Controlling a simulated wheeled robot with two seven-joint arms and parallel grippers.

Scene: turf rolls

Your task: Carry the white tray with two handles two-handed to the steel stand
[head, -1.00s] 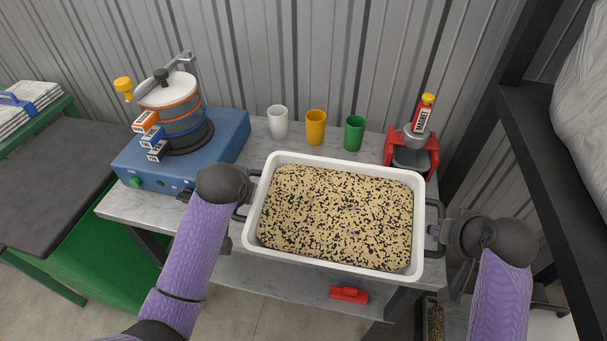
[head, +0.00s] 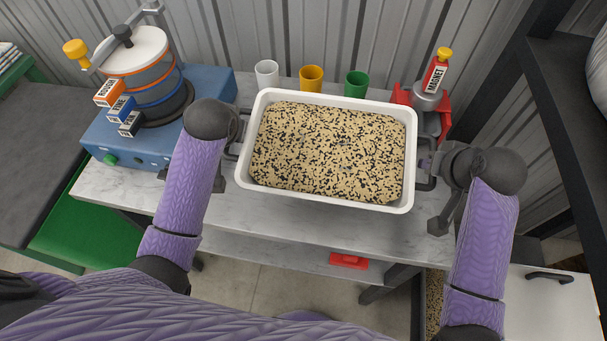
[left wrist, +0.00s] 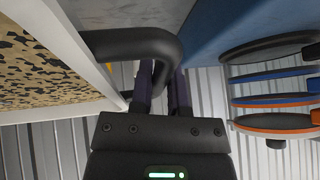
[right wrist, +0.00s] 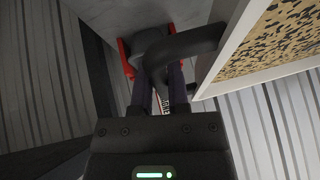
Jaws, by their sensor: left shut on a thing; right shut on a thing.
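The white tray (head: 322,199) is filled with a tan and black granular material and appears about level over the marble-topped table. My left gripper (head: 236,140) is shut on the tray's dark left handle, which also shows in the left wrist view (left wrist: 140,44). My right gripper (head: 432,165) is shut on the dark right handle, which also shows in the right wrist view (right wrist: 188,44). The tray's underside is hidden in the head view, so its gap above the table cannot be told. I cannot single out the steel stand.
Behind the tray stand a white cup (head: 266,74), a yellow cup (head: 311,78) and a green cup (head: 356,84). A red holder with a magnet tool (head: 435,74) is at back right. A sieve stack on a blue base (head: 105,150) stands left. A dark rack post (head: 480,95) is at right.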

